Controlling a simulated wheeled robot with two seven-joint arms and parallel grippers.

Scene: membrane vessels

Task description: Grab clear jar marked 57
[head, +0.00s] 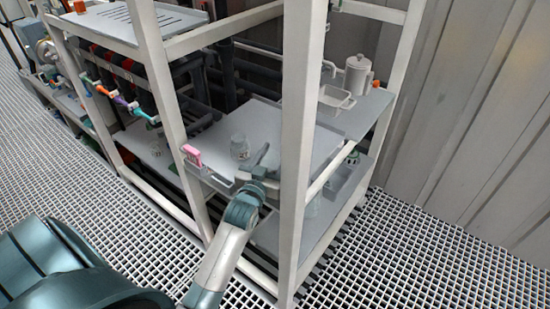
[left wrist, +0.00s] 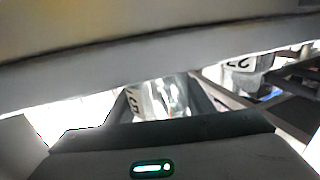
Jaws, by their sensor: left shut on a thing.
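A clear jar (head: 239,147) stands upright on the grey middle shelf (head: 285,125) of the white rack in the head view. My left gripper (head: 243,163) reaches in over the shelf's front edge, with its fingers at this jar. In the left wrist view, the clear jar (left wrist: 168,98) sits between the dark fingers, and the gripper is shut on it. A label with dark characters shows on its left side, but I cannot read the number for certain. The jar's lower part is hidden in the wrist view. My right gripper is not in view.
A white rack post (head: 300,150) stands just right of my left gripper. A pink-handled item (head: 191,153) is at the shelf's front left. A white jug (head: 358,75) and a white tray (head: 335,101) stand at the back right. Another labelled jar (left wrist: 245,64) shows in the wrist view.

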